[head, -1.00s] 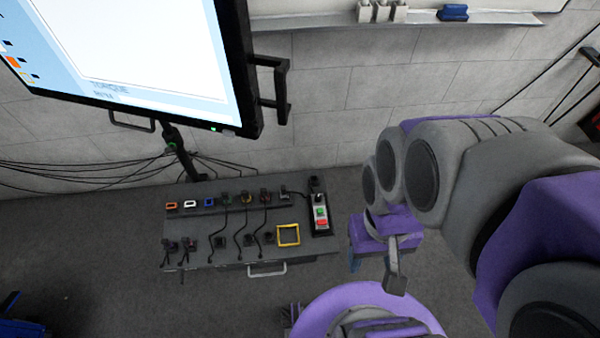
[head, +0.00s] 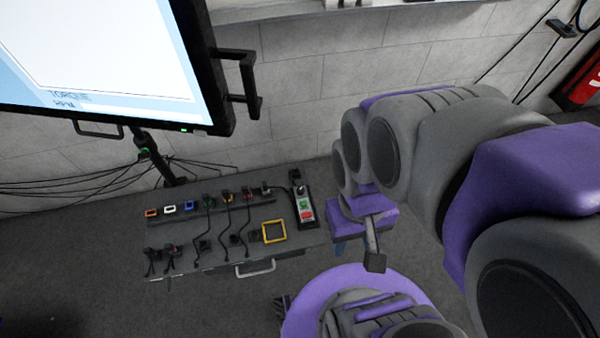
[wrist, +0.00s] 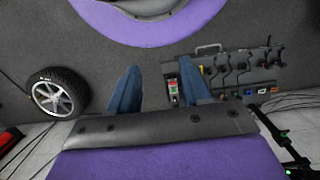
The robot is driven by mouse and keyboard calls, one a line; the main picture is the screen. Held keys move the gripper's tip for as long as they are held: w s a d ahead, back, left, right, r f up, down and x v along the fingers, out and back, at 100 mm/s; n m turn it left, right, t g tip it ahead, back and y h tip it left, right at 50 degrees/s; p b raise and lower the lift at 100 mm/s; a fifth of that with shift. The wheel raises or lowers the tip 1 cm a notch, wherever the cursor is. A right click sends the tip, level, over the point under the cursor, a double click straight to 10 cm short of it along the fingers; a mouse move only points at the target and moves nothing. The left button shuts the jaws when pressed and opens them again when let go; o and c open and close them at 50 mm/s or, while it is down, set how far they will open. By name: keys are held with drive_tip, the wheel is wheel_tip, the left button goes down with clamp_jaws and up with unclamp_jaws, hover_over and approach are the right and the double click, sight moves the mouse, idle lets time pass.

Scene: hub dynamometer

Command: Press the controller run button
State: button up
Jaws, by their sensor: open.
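The controller (head: 304,203) is a dark box at the right end of a low grey bench, with a green button (head: 304,204) above a red button (head: 307,215). In the wrist view the controller (wrist: 173,92) shows between my fingers, nearer the right one, some distance beyond them. My gripper (wrist: 160,85) is open and empty, its two blue fingers wide apart. In the head view only a bit of blue finger shows below the purple wrist, just right of the controller. No contact with the buttons is visible.
The bench top (head: 215,262) carries several plugs with cables, coloured blocks and a yellow square frame (head: 274,231). A large monitor (head: 110,60) stands at upper left. A wheel (wrist: 58,93) is on the left in the wrist view. Open floor lies in front of the bench.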

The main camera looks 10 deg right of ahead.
drive_tip(key=shift+a, duration=0.25)
drive_tip(key=c, duration=0.7)
clamp_jaws()
drive_tip(key=shift+d, duration=0.1)
idle(0.4)
